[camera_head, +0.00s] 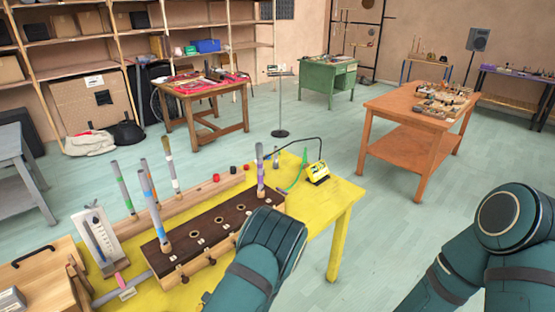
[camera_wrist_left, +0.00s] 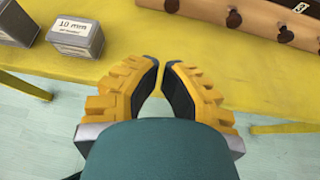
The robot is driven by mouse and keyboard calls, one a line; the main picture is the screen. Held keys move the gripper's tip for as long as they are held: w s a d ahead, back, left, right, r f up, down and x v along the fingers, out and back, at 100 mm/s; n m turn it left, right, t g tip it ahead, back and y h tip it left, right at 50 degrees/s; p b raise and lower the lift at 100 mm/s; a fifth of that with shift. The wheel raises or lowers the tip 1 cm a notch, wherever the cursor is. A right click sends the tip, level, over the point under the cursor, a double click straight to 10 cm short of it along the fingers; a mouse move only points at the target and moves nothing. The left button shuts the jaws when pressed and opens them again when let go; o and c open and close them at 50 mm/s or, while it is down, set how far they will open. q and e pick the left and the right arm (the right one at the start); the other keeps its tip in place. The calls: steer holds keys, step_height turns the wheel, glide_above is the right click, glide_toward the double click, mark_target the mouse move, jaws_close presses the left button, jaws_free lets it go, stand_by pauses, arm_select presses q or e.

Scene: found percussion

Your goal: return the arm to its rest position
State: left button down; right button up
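My left gripper (camera_wrist_left: 162,68) has yellow ribbed fingers with black pads. In the left wrist view its tips lie close together with a narrow gap, and the pads spread apart toward the palm. Nothing shows between them. It is near the front edge of the yellow table (camera_wrist_left: 205,65); its height above the table is hard to judge. In the head view a teal arm of mine stands in front of a dark-topped wooden block (camera_head: 215,233), and its gripper is hidden. My other teal arm fills the lower right; the right gripper is out of view.
Grey boxes, one labelled 10 mm (camera_wrist_left: 76,38), stand left of the gripper. The wooden block holds several upright rods. An orange table (camera_head: 395,105) stands beyond open floor.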

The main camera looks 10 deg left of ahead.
arm_select(q)
steer(key=s+d+f+n+g+h+b, duration=0.1)
steer(key=s+f+n+g, duration=0.15)
steer(key=s, duration=0.25)
steer(key=s+f+n+g+h, duration=0.1)
steer(key=s+f+n+g, duration=0.1)
steer(key=s+n+g, duration=0.3)
steer(key=s+d+f+n+g+h+b, duration=0.1)
steer(key=s+f+n+g+h, duration=0.1)
steer(key=s, duration=0.4)
steer(key=s+d+n+g+h+b, duration=0.1)
steer(key=s+d+n+h, duration=0.1)
steer(key=d+n+h, duration=0.15)
steer(key=s+d+n+g+h, duration=0.1)
steer(key=s+d+n+h, duration=0.15)
steer(key=d, duration=0.25)
steer(key=w+d+r+n+t+h+b, duration=0.1)
steer(key=w+d+n+t+h, duration=0.1)
steer(key=n, duration=0.4)
steer(key=w+d+r+n+t+h+b, duration=0.1)
steer(key=w+d+n+t, duration=0.1)
steer(key=w+n+t, duration=0.2)
steer(key=shift+w+d+r+n+h, duration=0.3)
steer(key=shift+w+r+n+h, duration=0.1)
steer(key=shift+w+n, duration=0.5)
steer(key=shift+s+a, duration=0.1)
